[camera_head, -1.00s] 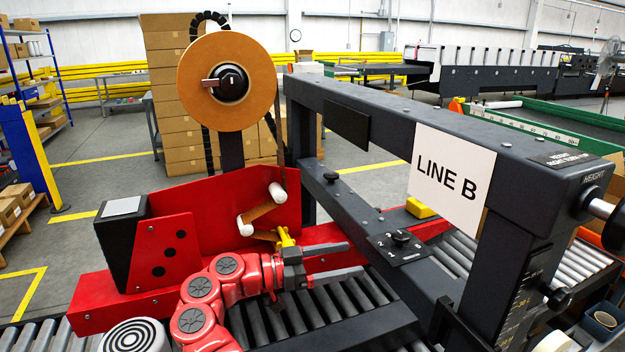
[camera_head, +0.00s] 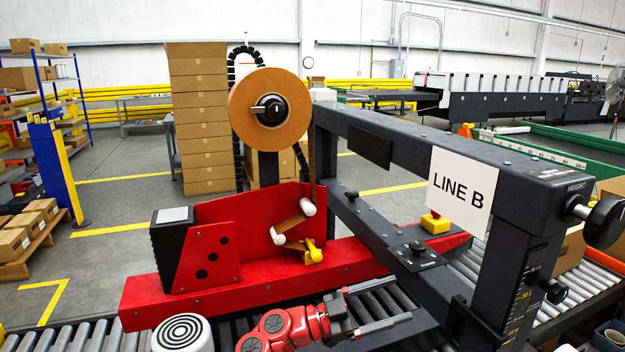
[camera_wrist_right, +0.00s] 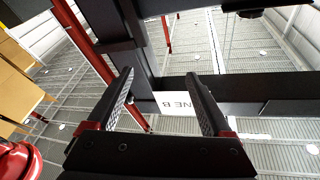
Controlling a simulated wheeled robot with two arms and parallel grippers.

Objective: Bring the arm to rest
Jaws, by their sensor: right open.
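My right arm, red with grey joint caps, comes in from the bottom of the head view. Its gripper (camera_head: 388,307) is open and empty, low in front of the red tape unit (camera_head: 270,268) and above the roller conveyor. In the right wrist view the two ribbed fingers (camera_wrist_right: 165,100) stand wide apart with nothing between them. Beyond them are dark machine beams and part of the LINE B sign (camera_wrist_right: 176,101). My left gripper is not in the head view.
The dark frame (camera_head: 400,135) with the LINE B sign (camera_head: 461,190) and a height knob (camera_head: 604,221) stands at the right. A tape roll (camera_head: 243,110) sits on the red unit. A yellow lever (camera_head: 313,253) is behind my gripper. A striped round white object (camera_head: 182,332) is at lower left.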

